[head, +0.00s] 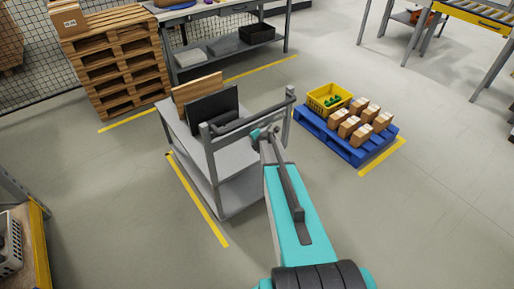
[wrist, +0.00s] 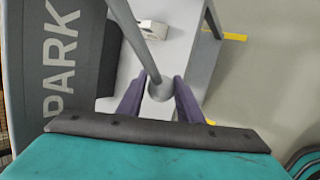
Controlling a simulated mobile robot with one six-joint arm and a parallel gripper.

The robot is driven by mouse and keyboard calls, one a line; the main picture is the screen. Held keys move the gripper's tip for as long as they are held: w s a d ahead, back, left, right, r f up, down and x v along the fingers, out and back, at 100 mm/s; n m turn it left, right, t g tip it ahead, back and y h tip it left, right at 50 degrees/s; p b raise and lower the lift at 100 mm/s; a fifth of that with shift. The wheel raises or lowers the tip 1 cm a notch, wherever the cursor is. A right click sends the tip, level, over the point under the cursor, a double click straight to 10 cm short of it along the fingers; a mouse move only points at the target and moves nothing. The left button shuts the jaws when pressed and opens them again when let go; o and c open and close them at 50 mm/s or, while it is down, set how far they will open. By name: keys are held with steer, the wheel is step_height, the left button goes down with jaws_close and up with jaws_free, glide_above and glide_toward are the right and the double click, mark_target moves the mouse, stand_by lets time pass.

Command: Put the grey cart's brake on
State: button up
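The grey cart (head: 223,160) stands in the middle of the head view, with two shelves and upright posts carrying a top rail (head: 268,108). In the wrist view a grey lever (wrist: 139,35) ends in a round knob (wrist: 161,89). A dark panel (wrist: 60,80) lettered PARK is to its left. My gripper (wrist: 161,84) has its two purple fingers on either side of the knob, and they appear closed against it. In the head view my gripper (head: 258,134) is at the cart's near right end, and the lever is too small to make out.
A wooden board (head: 198,88) and a black panel (head: 212,103) stand on the cart. A blue pallet (head: 347,148) with cartons and a yellow crate (head: 328,98) lies to the right. Stacked wooden pallets (head: 115,65) stand behind left.

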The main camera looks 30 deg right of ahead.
steer(key=shift+o, duration=1.3)
steer(key=shift+r, duration=0.1)
steer(key=shift+a, duration=0.1)
steer(key=shift+s, duration=0.25)
steer(key=shift+s+a+r, duration=0.1)
steer(key=shift+s+r, duration=0.05)
steer(key=b+v, duration=0.5)
steer(key=v, duration=0.8)
steer(key=shift+r, duration=0.1)
